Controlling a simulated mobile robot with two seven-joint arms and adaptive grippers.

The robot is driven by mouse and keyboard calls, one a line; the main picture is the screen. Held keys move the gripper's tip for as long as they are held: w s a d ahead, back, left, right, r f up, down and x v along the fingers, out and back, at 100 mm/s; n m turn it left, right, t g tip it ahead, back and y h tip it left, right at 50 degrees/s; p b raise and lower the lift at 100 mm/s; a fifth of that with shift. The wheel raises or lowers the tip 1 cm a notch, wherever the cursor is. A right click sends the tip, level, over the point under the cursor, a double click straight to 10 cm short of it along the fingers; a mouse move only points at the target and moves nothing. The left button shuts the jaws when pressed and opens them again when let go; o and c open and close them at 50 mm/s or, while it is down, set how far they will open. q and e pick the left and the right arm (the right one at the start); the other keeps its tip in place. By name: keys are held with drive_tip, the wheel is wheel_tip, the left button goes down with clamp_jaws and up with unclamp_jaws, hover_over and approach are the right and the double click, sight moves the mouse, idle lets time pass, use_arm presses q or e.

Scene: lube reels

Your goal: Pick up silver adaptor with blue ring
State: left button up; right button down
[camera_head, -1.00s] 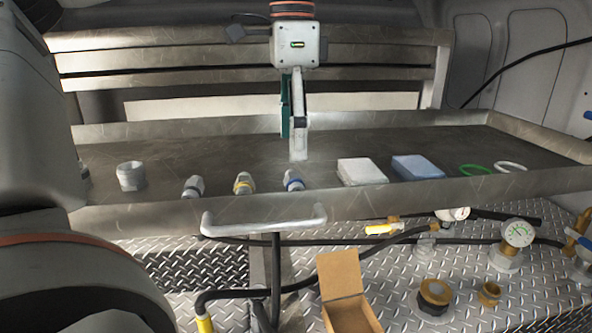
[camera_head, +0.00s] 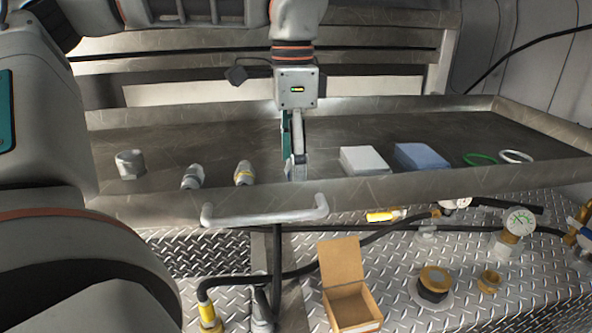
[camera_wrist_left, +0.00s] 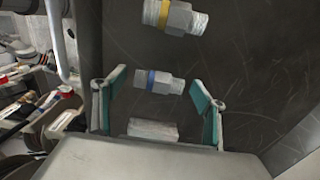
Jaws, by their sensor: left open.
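The silver adaptor with blue ring (camera_wrist_left: 158,82) lies on the metal tray (camera_head: 340,131). In the left wrist view it is between the two teal-padded fingers of my left gripper (camera_wrist_left: 158,98), with a gap on each side. In the head view my left gripper (camera_head: 296,172) points down over the adaptor's place and hides it. The gripper is open and empty. The adaptor with a yellow ring (camera_head: 243,173) lies just left of it in the head view, and shows at the top of the left wrist view (camera_wrist_left: 175,16). My right gripper is not in view.
A plain silver adaptor (camera_head: 192,177) and a larger grey fitting (camera_head: 129,164) lie further left on the tray. A white block (camera_head: 364,160), a blue block (camera_head: 421,157), a green ring (camera_head: 480,159) and a white ring (camera_head: 516,156) lie right. The tray's raised front wall is close to the gripper.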

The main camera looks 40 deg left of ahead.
use_arm(q)
drive_tip(key=c, duration=1.3)
drive_tip(key=shift+r, duration=0.1)
